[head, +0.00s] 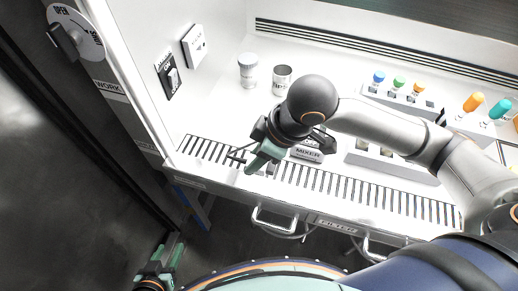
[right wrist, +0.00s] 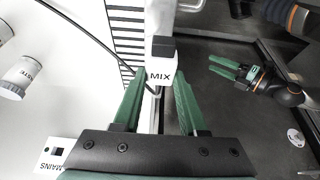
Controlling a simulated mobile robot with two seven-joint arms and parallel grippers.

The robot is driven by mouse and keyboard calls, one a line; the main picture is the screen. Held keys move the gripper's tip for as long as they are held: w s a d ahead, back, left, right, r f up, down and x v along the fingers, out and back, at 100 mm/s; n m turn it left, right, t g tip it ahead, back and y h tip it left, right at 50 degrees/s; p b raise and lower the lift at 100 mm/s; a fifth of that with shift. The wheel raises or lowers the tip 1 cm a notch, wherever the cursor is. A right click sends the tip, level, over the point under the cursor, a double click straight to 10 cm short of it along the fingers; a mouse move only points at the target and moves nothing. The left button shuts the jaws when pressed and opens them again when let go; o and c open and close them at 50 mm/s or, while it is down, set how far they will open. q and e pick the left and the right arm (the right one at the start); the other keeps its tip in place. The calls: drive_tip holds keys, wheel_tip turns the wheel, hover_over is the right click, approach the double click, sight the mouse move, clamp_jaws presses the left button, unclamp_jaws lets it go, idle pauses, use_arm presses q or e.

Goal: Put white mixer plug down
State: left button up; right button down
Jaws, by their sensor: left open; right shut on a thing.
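The white mixer plug (right wrist: 161,76), marked MIX with a dark top, is between the fingers of my right gripper (right wrist: 160,92) in the right wrist view. A black cable runs near it. In the head view my right gripper (head: 256,162) is over the slotted front edge of the bench; the plug is hard to make out there. The mixer (head: 307,153) is a grey block just right of the gripper, partly behind my arm. My left gripper (head: 165,260) is open and empty, low at the left, outside the bench; it also shows in the right wrist view (right wrist: 232,70).
A white jar (head: 247,70) and a metal cup (head: 282,80) stand behind the gripper. A white wall plate (head: 195,42) and a dark switch panel (head: 168,75) are on the left wall. Racks with coloured caps (head: 398,84) stand at the right. Bench surface between jar and slots is clear.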

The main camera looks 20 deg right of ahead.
drive_tip(key=w+f, duration=0.2)
drive_tip(key=w+d+f, duration=0.1)
drive_tip(key=w+f, duration=0.1)
drive_tip(key=w+d+f+b, duration=0.1)
drive_tip(key=w+f, duration=0.2)
drive_tip(key=shift+d, duration=0.2)
wheel_tip(320, 180, down, 3)
drive_tip(key=shift+f, duration=0.1)
drive_tip(key=shift+f, duration=0.4)
drive_tip(key=shift+c, duration=2.3)
unclamp_jaws()
